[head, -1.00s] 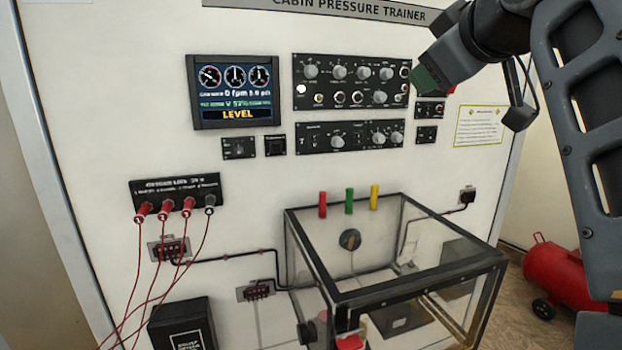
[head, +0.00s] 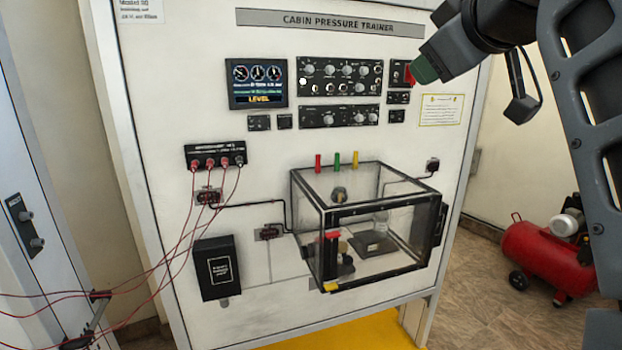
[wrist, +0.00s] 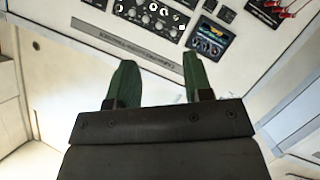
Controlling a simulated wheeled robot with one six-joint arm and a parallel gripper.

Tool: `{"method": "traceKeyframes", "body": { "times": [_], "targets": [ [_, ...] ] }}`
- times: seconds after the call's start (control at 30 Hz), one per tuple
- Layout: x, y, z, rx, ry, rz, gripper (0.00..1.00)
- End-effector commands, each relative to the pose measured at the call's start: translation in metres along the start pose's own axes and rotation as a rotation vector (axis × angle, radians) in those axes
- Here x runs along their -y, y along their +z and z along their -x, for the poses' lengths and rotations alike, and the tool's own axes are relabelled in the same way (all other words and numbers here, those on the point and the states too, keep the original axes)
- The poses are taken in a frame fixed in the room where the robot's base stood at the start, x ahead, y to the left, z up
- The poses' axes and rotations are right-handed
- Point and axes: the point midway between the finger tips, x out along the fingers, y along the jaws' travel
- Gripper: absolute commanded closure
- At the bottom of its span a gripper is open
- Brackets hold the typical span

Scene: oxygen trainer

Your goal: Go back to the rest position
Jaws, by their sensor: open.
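My gripper shows in the wrist view (wrist: 158,85) with its two green fingers apart and nothing between them. In the head view my gripper (head: 424,70) is at the upper right, in front of the panel's top right part, and hides some of it. The cabin pressure trainer panel (head: 160,150) stands upright ahead. Its screen (head: 257,84) reads LEVEL, and knob panels (head: 340,78) sit beside it. In the wrist view the screen (wrist: 208,42) and knob panel (wrist: 152,15) appear turned, beyond the fingers.
A clear box with a black frame (head: 325,275) juts from the panel's lower front. Red leads (head: 185,225) run from the panel down to the left. A red compressor (head: 545,257) stands on the floor at right, where some floor is open. A grey cabinet (head: 40,270) is at left.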

Motion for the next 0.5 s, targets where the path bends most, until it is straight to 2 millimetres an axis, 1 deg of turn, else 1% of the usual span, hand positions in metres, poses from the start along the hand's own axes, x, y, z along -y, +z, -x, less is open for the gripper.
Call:
{"method": "traceKeyframes", "body": {
  "times": [0.1,0.17,0.37,0.5],
  "targets": [
    [-0.002,-0.002,0.0,-0.009,0.011,-0.073,0.54],
    [-0.003,0.003,-0.006,0.001,0.014,-0.117,0.54],
    [0.002,0.031,-0.037,0.076,0.001,-0.251,0.54],
    [0.014,0.059,-0.061,0.147,-0.015,-0.348,0.54]
  ]
}}
